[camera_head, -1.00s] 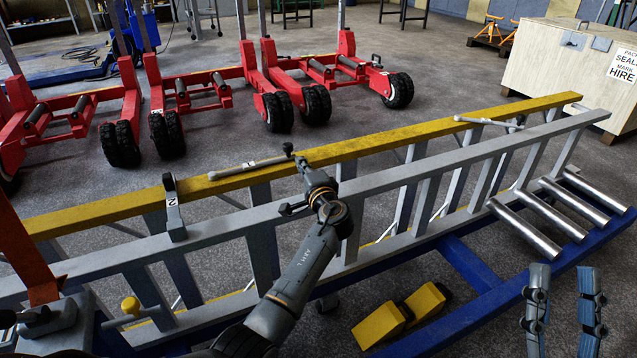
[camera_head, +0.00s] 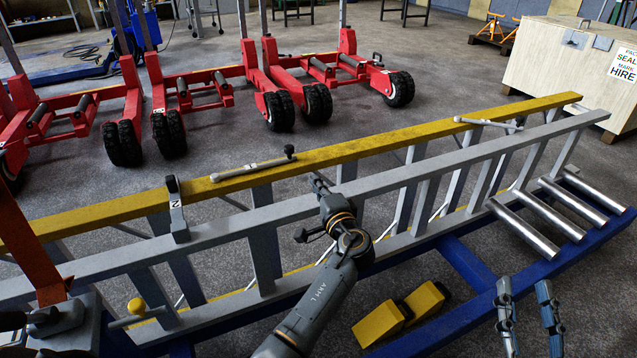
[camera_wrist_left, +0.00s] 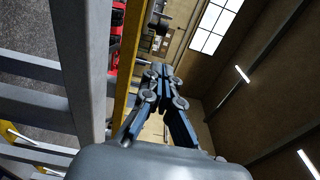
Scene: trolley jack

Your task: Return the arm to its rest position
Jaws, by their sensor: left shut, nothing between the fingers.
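My left arm (camera_head: 325,297) rises from the bottom edge of the head view, over the near rail of the ladder-like frame. Its left gripper (camera_head: 320,183) is small and foreshortened there, pointing away just short of the yellow rail. In the left wrist view the gripper's blue fingers (camera_wrist_left: 160,76) meet at their tips, shut and empty. My right gripper (camera_head: 523,282) shows at the bottom right of the head view as two separate blue-grey fingers, open and empty, beside the blue base frame.
The long frame with its grey rail (camera_head: 400,178) and yellow rail (camera_head: 370,145) crosses the view. A slim bar tool (camera_head: 240,171) and a clamp marked 2 (camera_head: 176,212) sit on it. Yellow wedges (camera_head: 385,322) lie below. Red wheeled stands (camera_head: 290,90) stand behind.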

